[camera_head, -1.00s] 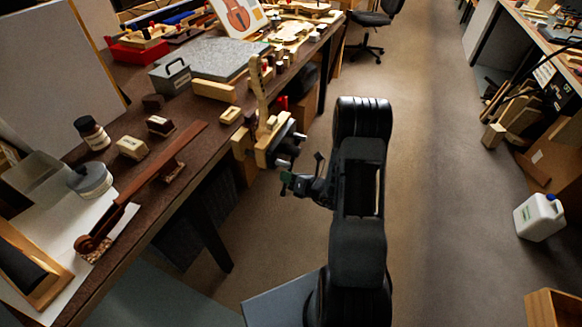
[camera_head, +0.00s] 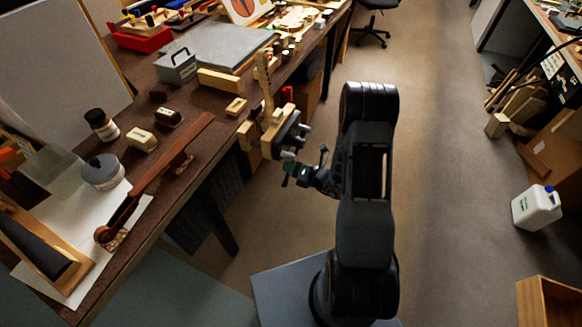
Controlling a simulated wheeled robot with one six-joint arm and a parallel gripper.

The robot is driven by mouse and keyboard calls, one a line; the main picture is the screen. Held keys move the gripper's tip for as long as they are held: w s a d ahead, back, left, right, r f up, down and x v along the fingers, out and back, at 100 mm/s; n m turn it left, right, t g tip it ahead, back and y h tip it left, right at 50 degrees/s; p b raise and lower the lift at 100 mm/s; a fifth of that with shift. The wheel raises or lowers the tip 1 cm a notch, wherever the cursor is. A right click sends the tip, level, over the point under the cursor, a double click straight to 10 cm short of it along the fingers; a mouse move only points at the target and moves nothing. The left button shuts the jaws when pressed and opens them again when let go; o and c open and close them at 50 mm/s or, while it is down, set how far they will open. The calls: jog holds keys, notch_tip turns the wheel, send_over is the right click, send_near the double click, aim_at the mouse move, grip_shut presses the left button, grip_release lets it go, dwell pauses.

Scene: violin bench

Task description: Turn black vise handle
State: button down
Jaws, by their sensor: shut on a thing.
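The wooden vise (camera_head: 266,130) is mounted at the right edge of the workbench, with a dark plate (camera_head: 287,132) on its outer face. Small grey round ends (camera_head: 305,129) stick out from that face toward my arm. My gripper (camera_head: 290,171) is just below and in front of the vise face, with green marks on its fingers. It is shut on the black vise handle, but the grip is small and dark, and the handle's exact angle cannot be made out.
The workbench (camera_head: 150,225) on the left holds a violin neck (camera_head: 165,165), jars, wooden blocks and a grey slab (camera_head: 215,45). Open floor (camera_head: 440,170) lies to the right of my arm. A white jug (camera_head: 537,207) stands farther right.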

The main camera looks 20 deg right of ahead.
jog(key=c, duration=1.4)
grip_release()
jog(key=shift+s+d, duration=0.15)
jog(key=shift+s, duration=0.05)
jog(key=shift+o, duration=1.2)
jog(key=shift+w, duration=0.1)
jog(key=p+v, duration=0.2)
jog(key=v, duration=1.1)
jog(key=shift+s, duration=0.35)
jog(key=shift+d+r, duration=0.1)
jog(key=shift+r, duration=0.05)
